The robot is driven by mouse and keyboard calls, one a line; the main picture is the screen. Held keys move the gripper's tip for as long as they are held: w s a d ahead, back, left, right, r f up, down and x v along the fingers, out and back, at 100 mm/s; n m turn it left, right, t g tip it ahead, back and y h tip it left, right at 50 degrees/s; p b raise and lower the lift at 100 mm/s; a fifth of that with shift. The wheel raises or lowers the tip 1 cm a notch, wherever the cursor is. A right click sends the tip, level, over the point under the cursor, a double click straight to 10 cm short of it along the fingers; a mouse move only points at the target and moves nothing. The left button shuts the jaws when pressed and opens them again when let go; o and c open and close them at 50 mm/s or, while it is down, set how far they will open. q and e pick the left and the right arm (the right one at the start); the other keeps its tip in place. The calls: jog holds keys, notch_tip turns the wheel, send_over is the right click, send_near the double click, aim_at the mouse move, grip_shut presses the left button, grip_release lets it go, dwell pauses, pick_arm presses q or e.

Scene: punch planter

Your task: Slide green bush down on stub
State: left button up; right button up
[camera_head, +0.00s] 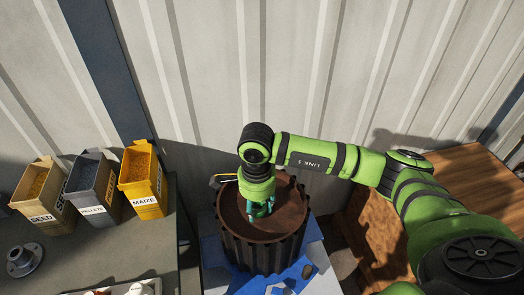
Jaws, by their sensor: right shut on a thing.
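My right gripper (261,211) hangs from the green arm that comes in from the right, pointing down over a dark brown ribbed drum-like planter (265,255). It is shut on a small teal-green piece, which looks like the green bush, low over the planter's round top. The gripper and arm cover most of this piece, and I cannot tell its fit. The stub cannot be made out; the gripper may hide it. My left gripper is not in view.
On a grey table at left stand the seed box (42,207), pellets box (95,195) and maize box (145,188). A metal flange (24,260) lies nearer. A blue surface (215,258) is under the planter. A wooden top (470,180) is at right; a corrugated wall stands behind.

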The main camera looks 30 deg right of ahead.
pick_arm(q)
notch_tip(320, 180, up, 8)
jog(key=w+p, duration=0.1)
jog(key=p, duration=0.6)
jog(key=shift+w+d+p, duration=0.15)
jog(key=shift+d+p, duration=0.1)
jog(key=shift+p, duration=0.05)
pick_arm(e)
jog(key=w+d+r+m, duration=0.2)
jog(key=w+r+m, duration=0.1)
jog(key=m, duration=1.4)
jog(key=w+d+r+m, duration=0.3)
jog(key=w+r+m, duration=0.1)
jog(key=m, duration=1.3)
jog(key=shift+w+r+m, duration=0.15)
jog(key=shift+r+m, duration=0.25)
jog(key=shift+r, duration=0.3)
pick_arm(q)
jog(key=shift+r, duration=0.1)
pick_arm(e)
jog(key=shift+d, duration=0.1)
jog(key=shift+f+b, duration=1.95)
jog(key=shift+f, duration=0.95)
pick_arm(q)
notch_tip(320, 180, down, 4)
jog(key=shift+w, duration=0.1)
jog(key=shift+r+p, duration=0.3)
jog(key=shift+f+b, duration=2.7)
pick_arm(e)
jog(key=shift+f, duration=3.85)
